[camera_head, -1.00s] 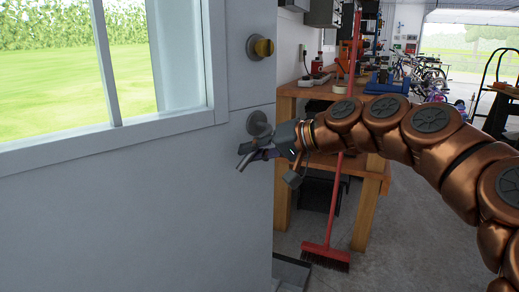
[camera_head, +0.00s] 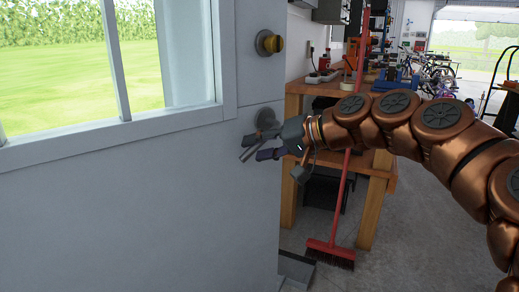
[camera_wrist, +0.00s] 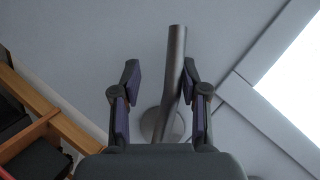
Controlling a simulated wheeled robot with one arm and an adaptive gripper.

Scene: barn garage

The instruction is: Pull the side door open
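The side door (camera_head: 130,215) is white with a window in its upper left part, and fills the left of the head view. Its lever handle (camera_head: 266,118) sits near its right edge and is partly hidden by my gripper (camera_head: 257,154). In the wrist view the grey handle bar (camera_wrist: 176,60) rises between the two fingers of my gripper (camera_wrist: 160,74). The bar lies close against the right finger, with a clear gap to the left finger. My gripper is open around the handle. Whether the right finger touches the bar I cannot tell.
A yellow and grey knob (camera_head: 270,43) sits on the door above the handle. Just right of the door's edge stand a wooden workbench (camera_head: 370,210) and a red broom (camera_head: 334,246). Grey floor (camera_head: 425,235) is open further right.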

